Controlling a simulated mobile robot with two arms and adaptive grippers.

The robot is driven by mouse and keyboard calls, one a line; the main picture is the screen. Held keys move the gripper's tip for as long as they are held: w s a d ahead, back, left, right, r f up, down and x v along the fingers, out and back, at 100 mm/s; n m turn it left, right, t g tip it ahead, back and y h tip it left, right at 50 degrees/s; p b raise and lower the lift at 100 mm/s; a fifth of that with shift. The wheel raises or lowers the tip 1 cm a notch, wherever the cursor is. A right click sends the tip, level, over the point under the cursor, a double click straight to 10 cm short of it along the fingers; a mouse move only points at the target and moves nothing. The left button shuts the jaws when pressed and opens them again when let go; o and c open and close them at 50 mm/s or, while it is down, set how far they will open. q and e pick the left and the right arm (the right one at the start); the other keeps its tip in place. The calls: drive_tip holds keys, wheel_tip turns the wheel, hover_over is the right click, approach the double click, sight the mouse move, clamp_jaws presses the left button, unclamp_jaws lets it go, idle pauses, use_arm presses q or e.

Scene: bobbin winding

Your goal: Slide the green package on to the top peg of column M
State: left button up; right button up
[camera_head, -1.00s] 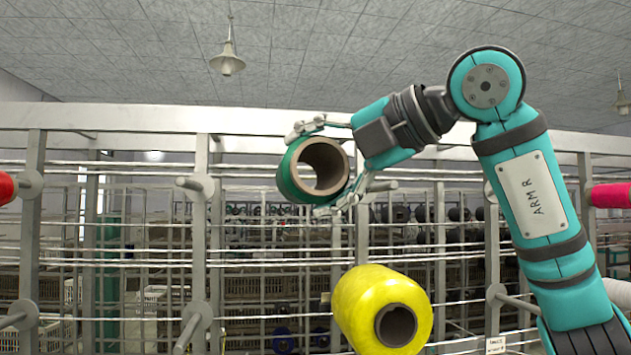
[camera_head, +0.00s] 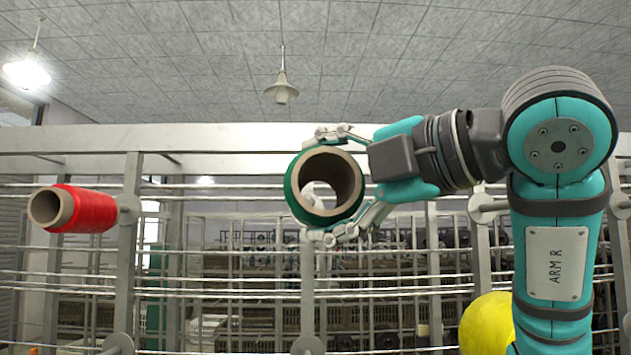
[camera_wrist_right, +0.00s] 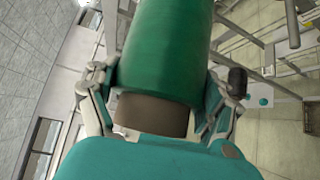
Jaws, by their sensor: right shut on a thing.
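The green package (camera_head: 293,198) is a green-wound tube with a brown core, its open end facing the head camera. My right gripper (camera_head: 330,186) is shut on it, one finger above and one below. In the right wrist view the green package (camera_wrist_right: 170,45) lies between the two fingers, with its bare brown core end near the palm. A grey column (camera_head: 308,262) stands behind it. A pale round part shows through the core's hole; the column's top peg is otherwise hidden, and I cannot tell whether the package touches it. No column letter is readable. My left gripper is out of view.
A red package (camera_head: 88,211) sits on a peg of the column to the left. A yellow package (camera_head: 485,322) is low on the right, partly behind my right arm. A lower peg disc (camera_head: 308,346) shows at the bottom. Thin horizontal rods run across the frame.

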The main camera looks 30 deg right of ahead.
drive_tip(key=w, duration=0.1)
drive_tip(key=w+d, duration=0.1)
drive_tip(key=w, duration=0.1)
drive_tip(key=shift+w, duration=0.1)
drive_tip(key=shift+w+f, duration=0.1)
drive_tip(key=shift+w, duration=0.65)
drive_tip(key=shift+s, duration=0.1)
drive_tip(key=shift+s+d, duration=0.1)
drive_tip(key=shift+s, duration=0.1)
drive_tip(key=shift+s+d, duration=0.2)
drive_tip(key=shift+s, duration=0.1)
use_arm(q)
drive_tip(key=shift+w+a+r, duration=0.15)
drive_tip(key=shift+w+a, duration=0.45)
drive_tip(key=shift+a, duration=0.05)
use_arm(e)
drive_tip(key=shift+w, duration=0.2)
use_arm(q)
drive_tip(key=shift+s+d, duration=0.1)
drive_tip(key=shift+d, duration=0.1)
use_arm(e)
drive_tip(key=shift+a, duration=0.15)
